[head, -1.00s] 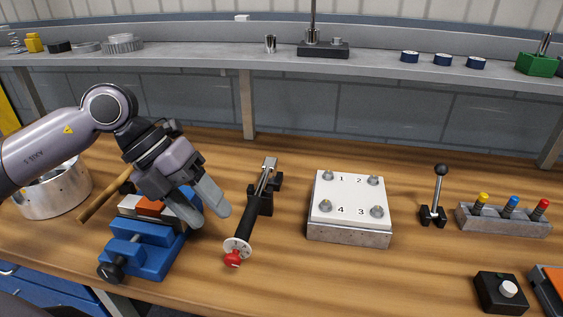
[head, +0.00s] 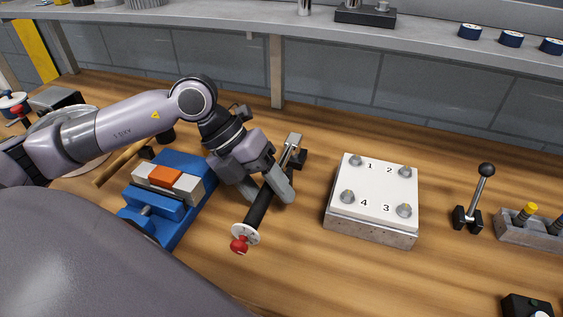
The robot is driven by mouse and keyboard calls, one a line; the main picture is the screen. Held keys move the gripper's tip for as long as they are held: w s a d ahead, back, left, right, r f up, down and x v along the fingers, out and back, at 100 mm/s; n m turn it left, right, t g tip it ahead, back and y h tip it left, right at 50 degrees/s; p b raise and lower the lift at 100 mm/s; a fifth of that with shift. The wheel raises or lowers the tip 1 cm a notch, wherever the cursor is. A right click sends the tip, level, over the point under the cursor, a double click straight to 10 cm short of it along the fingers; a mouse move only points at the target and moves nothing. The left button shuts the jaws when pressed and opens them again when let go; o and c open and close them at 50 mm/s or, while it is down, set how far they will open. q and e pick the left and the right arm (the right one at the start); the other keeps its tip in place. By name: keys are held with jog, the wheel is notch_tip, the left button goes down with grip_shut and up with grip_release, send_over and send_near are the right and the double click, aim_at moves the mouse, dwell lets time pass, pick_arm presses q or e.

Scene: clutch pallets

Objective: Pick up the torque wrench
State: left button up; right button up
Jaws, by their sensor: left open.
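The torque wrench has a black handle (head: 262,209), a silver head pointing away, and a white disc and red knob at the near end. It lies at a slant in the middle of the wooden bench, with its head by a black holder (head: 298,158). My left gripper (head: 273,198) is open above the handle, one finger on each side of it in the picture. Whether the fingers touch the handle cannot be told. The gripper hides part of the wrench's middle. My right gripper is not in view.
A blue vise (head: 157,224) holding an orange-and-grey piece stands just left of the wrench. A white-topped block (head: 374,195) numbered 1 to 4 stands to the right. Further right are a black-knobbed lever (head: 480,192) and a grey rack (head: 518,230). A shelf (head: 440,55) runs behind.

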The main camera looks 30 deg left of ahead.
pick_arm(q)
grip_shut()
jog(key=shift+w, duration=0.1)
